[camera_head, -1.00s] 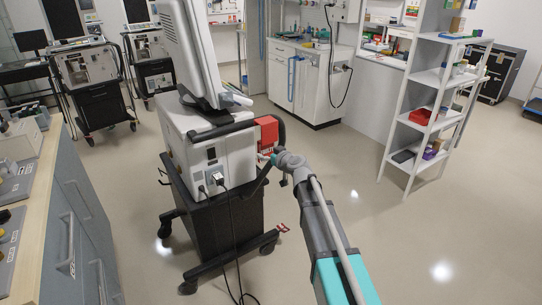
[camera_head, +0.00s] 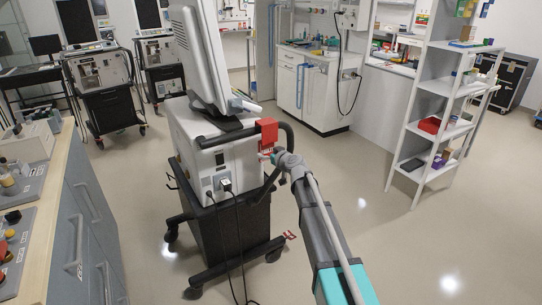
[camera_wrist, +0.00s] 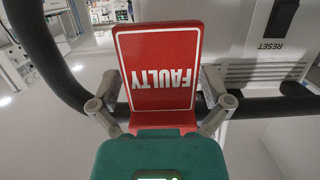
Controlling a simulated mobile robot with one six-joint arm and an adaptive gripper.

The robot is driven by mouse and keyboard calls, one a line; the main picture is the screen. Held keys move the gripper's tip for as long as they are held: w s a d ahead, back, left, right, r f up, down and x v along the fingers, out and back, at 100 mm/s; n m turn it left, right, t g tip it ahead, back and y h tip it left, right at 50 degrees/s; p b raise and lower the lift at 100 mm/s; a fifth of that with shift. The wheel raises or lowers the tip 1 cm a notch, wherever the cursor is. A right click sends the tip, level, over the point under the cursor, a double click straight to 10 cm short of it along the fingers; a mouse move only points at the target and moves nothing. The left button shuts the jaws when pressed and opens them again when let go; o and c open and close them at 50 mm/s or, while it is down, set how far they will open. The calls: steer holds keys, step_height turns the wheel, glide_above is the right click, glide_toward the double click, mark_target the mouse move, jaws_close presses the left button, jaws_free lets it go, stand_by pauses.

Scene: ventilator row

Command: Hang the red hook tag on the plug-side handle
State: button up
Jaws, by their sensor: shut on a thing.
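The red hook tag (camera_head: 268,133) hangs from my gripper's hold beside the upper right of the white ventilator (camera_head: 215,158). In the wrist view the tag (camera_wrist: 158,70) reads FAULTY upside down, between the fingers of my gripper (camera_wrist: 160,98). My gripper (camera_head: 276,157) is shut on the tag. A black handle bar (camera_wrist: 258,106) passes behind the tag, very close to it; I cannot tell whether the hook rests on it. In the head view this handle (camera_head: 289,134) curves out near the tag. The plug (camera_head: 226,184) sits on the ventilator's near face.
The ventilator stands on a dark wheeled cart (camera_head: 230,228) with cables hanging in front. A workbench (camera_head: 62,180) lines the left. A white shelf (camera_head: 425,135) stands on the right. The floor (camera_head: 380,240) between is open.

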steer(key=shift+r+x, duration=0.15)
steer(key=shift+x, duration=0.6)
steer(key=shift+r+x, duration=0.15)
steer(key=shift+x, duration=0.6)
steer(key=shift+f+b, duration=0.8)
steer(key=o, duration=0.7)
steer(key=shift+r, duration=0.15)
